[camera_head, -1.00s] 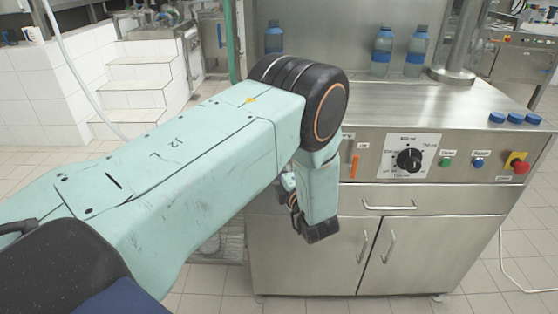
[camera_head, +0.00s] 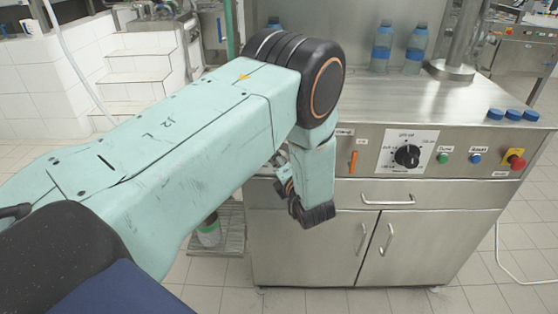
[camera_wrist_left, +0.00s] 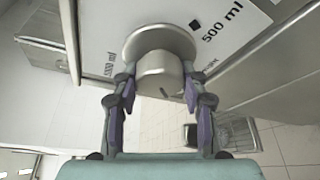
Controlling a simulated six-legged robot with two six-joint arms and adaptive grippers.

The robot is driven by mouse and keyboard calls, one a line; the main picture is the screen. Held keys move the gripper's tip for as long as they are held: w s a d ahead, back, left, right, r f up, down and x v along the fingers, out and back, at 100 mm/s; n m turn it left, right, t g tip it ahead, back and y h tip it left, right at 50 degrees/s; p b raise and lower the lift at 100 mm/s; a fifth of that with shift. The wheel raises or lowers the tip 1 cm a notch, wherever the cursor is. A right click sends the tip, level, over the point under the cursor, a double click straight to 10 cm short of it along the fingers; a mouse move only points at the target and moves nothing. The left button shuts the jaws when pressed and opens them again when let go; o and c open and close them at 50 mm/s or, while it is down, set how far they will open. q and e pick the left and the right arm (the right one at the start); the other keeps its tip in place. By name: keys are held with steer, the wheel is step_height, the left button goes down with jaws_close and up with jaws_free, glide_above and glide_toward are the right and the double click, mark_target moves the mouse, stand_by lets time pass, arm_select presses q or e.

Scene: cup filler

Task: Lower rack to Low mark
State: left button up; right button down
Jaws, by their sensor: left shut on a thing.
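My left arm comes in from the left in the head view and reaches to the left end of the steel machine (camera_head: 450,195). My left gripper (camera_wrist_left: 158,92) is shut on a round metal knob (camera_wrist_left: 158,70) in the left wrist view, one finger on each side. In the head view the gripper is mostly hidden behind my wrist. A white scale plate (camera_wrist_left: 225,25) behind the knob bears "500 ml" with a black square mark, and a second, less readable label. I cannot make out a Low mark. My right gripper is not in view.
A slatted metal platform (camera_head: 232,236) with a green and white container (camera_head: 209,231) is low beside the machine. A black dial (camera_head: 407,156), an orange lever (camera_head: 354,162) and buttons are on the front. Blue-capped bottles (camera_head: 381,46) stand on top.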

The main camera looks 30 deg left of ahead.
arm_select(q)
steer(key=shift+w+r, duration=0.2)
steer(key=shift+r, duration=0.15)
steer(key=o, duration=1)
steer(key=shift+o, duration=0.8)
steer(key=shift+a+f, duration=0.1)
steer(key=shift+f, duration=0.15)
steer(key=shift+s, duration=0.15)
steer(key=v, duration=0.7)
steer(key=shift+d, duration=0.25)
steer(key=shift+s, duration=0.1)
